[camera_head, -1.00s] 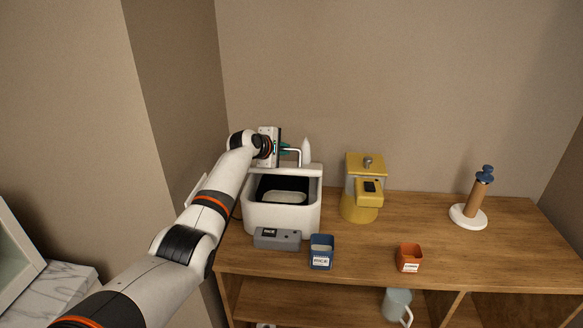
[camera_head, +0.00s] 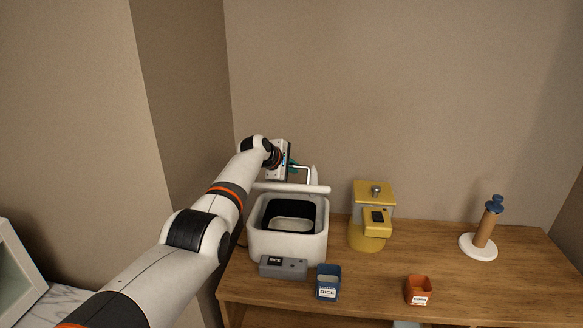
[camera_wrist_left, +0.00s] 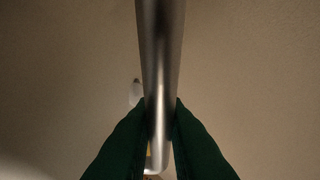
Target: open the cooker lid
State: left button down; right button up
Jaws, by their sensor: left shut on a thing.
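The white cooker (camera_head: 288,241) stands at the left end of the wooden cabinet top, with its dark inner pot showing from above. Its white lid (camera_head: 300,188) is raised at the back and seen nearly edge-on. My left gripper (camera_head: 293,166) is at the lid's metal handle (camera_head: 306,168), behind and above the pot. In the left wrist view the green fingers (camera_wrist_left: 160,125) are shut on the metal handle bar (camera_wrist_left: 160,60), one on each side. My right gripper is not in view.
A yellow machine (camera_head: 368,234) stands right of the cooker. A blue cup (camera_head: 328,284) and an orange cup (camera_head: 419,291) stand near the front edge. A holder with a blue top (camera_head: 495,204) is at the right. The walls are close behind and left.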

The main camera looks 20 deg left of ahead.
pick_arm(q)
jog(key=c, duration=1.5)
grip_release()
jog(key=shift+f, duration=0.1)
jog(key=shift+o, duration=0.2)
jog(key=shift+p+v, duration=0.4)
jog(key=shift+v, duration=0.7)
jog(key=b+v, duration=0.2)
jog(key=v, duration=0.7)
jog(key=shift+s+r, duration=0.25)
jog(key=shift+s, duration=0.05)
